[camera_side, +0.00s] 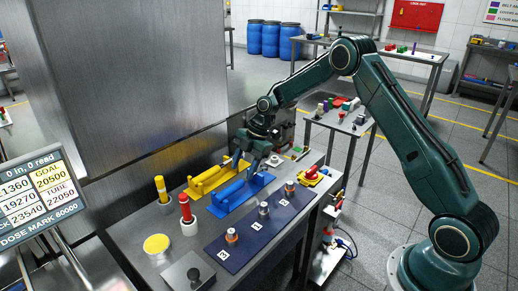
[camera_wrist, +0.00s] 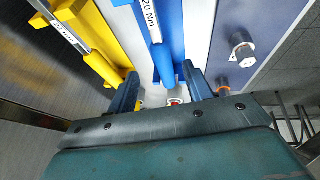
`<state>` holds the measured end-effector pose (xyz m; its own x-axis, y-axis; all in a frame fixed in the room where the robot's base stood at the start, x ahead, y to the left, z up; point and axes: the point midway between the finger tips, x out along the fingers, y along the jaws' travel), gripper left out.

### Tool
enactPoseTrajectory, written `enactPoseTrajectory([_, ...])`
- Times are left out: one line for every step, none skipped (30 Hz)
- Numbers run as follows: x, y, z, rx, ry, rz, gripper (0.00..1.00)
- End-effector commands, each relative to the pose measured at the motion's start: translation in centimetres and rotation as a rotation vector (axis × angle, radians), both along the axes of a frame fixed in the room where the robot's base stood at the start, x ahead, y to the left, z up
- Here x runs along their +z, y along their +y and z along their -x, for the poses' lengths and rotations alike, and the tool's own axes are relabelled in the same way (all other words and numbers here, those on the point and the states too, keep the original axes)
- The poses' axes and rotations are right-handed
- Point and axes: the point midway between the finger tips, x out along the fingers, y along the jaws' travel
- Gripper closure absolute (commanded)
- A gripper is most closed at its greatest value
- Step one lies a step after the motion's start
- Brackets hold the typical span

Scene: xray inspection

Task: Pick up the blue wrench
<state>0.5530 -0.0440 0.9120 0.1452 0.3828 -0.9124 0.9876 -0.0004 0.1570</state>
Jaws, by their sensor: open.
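The blue wrench (camera_wrist: 155,50) lies in a blue cradle (camera_side: 240,195) on the metal bench, with a white label reading "20 Nm". In the wrist view its narrow near end reaches between the fingers of my gripper (camera_wrist: 160,88). The fingers are open, one on each side of that end, and a gap shows on both sides. In the side view my gripper (camera_side: 245,160) is low at the far end of the blue cradle. Its fingers partly hide the wrench there. I cannot tell the exact height between fingertips and wrench.
A yellow wrench in a yellow cradle (camera_side: 209,180) stands close on the left. A navy mat (camera_side: 248,232) with several upright bolts lies on the right.

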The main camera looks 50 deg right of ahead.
Motion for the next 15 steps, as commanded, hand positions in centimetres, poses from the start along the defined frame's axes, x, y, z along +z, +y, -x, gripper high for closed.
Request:
enactPoseTrajectory([0.0, 0.0, 0.0, 0.0, 0.0, 0.0, 0.49])
enactPoseTrajectory([0.0, 0.0, 0.0, 0.0, 0.0, 0.0, 0.49])
enactPoseTrajectory([-0.1, 0.0, 0.0, 0.0, 0.0, 0.0, 0.49])
enactPoseTrajectory([-0.1, 0.1, 0.0, 0.0, 0.0, 0.0, 0.49])
enactPoseTrajectory([-0.2, 0.1, 0.0, 0.0, 0.001, 0.0, 0.49])
enactPoseTrajectory([-0.4, 0.2, 0.0, 0.0, 0.001, 0.0, 0.49])
enactPoseTrajectory([-0.5, 0.3, 0.0, 0.0, 0.001, 0.0, 0.49])
enactPoseTrajectory([-0.7, 0.4, 0.0, 0.0, 0.001, 0.0, 0.49])
enactPoseTrajectory([-1.0, 0.6, 0.0, 0.0, 0.001, 0.0, 0.49])
enactPoseTrajectory([-1.3, 0.8, 0.0, 0.001, 0.002, 0.0, 0.49])
enactPoseTrajectory([-1.6, 0.9, 0.0, 0.001, 0.002, 0.0, 0.49])
enactPoseTrajectory([-2.1, 1.1, 0.0, 0.001, 0.003, -0.001, 0.49])
enactPoseTrajectory([-2.4, 1.3, 0.0, 0.001, 0.002, -0.001, 0.49])
enactPoseTrajectory([-2.7, 1.5, 0.0, 0.001, 0.003, -0.001, 0.49])
enactPoseTrajectory([-3.2, 1.6, 0.0, 0.001, 0.003, -0.001, 0.49])
